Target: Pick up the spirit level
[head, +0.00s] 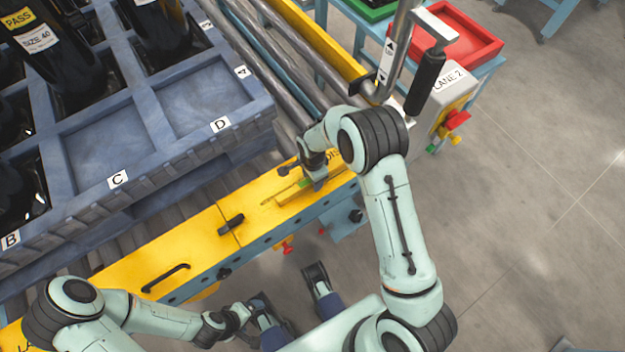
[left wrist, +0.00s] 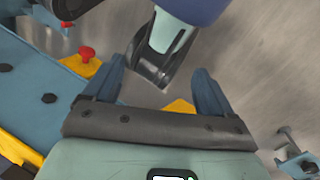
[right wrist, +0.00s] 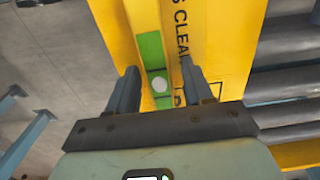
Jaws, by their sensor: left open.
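The spirit level is a yellow bar with a green section (head: 305,184), at the yellow rail top in the head view. In the right wrist view the spirit level (right wrist: 151,50) runs lengthwise between my right fingers, with a pale round spot on its green part. My right gripper (right wrist: 160,85) has one finger on each side of the bar; I cannot tell whether they press on it. In the head view my right gripper (head: 316,180) is over the level and hides part of it. My left gripper (left wrist: 155,90) is open and empty, low beside the rail's near side.
The yellow rail (head: 190,242) carries black handles and borders the rollers. A blue-grey pallet tray (head: 190,150) with dark compressors stands at the left. A lever post (head: 398,50), control box (head: 455,95) and red tray (head: 460,40) stand beyond my right arm.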

